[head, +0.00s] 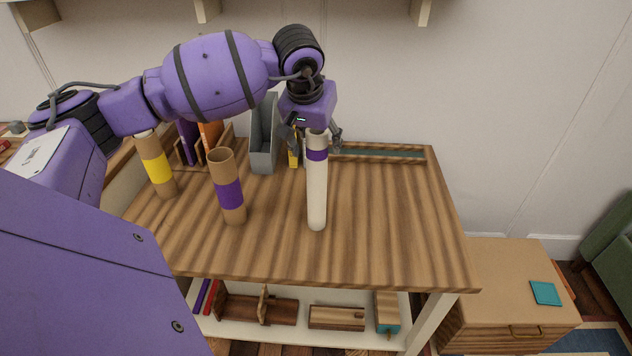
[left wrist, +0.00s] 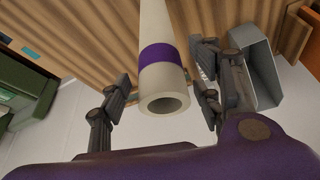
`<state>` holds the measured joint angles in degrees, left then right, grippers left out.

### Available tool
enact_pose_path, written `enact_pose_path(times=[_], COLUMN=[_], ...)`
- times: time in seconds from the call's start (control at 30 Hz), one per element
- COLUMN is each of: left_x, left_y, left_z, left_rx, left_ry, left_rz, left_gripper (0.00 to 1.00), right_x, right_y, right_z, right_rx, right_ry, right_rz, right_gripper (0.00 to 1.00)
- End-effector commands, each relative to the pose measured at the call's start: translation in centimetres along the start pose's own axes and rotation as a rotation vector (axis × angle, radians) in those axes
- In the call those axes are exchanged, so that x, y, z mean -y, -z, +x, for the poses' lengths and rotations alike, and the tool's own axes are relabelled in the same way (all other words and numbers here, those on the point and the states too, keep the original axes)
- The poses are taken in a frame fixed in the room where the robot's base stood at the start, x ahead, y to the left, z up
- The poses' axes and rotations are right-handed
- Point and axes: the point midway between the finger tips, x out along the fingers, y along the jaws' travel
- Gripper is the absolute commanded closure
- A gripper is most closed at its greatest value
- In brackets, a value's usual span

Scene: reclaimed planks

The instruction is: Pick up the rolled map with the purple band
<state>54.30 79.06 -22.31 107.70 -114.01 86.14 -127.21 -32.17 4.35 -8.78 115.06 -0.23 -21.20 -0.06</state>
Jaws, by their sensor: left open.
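The rolled map (head: 317,195) is a cream hollow roll with a purple band near its top. It stands upright on the wooden desk. In the left wrist view the rolled map (left wrist: 156,25) shows its open end and band between the fingers. My left gripper (head: 314,136) is above the desk at the map's top end, fingers open on either side of it. In the left wrist view the gripper (left wrist: 165,92) shows gaps on both sides of the roll. My right gripper is not in view.
A brown tube with a purple band (head: 229,192) and one with a yellow band (head: 157,165) stand to the left. A grey file holder (head: 263,145) and a shallow tray (head: 385,152) are at the back. The desk's right side (head: 405,215) is clear.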

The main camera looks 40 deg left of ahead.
Motion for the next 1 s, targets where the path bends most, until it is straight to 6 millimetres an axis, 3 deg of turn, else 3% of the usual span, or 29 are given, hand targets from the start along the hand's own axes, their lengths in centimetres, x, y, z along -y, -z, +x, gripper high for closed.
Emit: enact_pose_path(times=[0.13, 0.37, 0.77, 1.0], left_x=[0.06, 0.05, 0.03, 0.03], left_y=[-0.07, -0.07, -0.06, -0.02], left_z=[1.29, 1.41, 1.37, 1.32], left_rx=[0.001, 0.001, 0.0, 0.0], left_ry=[0.001, 0.001, 0.001, 0.0], left_rz=[0.0, 0.0, 0.0, 0.0], left_gripper=[0.41, 0.43, 0.95, 0.97], right_x=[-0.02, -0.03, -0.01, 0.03], right_y=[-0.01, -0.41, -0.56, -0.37], right_z=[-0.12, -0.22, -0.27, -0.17], right_rx=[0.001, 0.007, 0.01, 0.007], right_ry=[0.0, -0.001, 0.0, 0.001], right_rz=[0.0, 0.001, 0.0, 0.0], right_gripper=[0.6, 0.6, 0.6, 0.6])
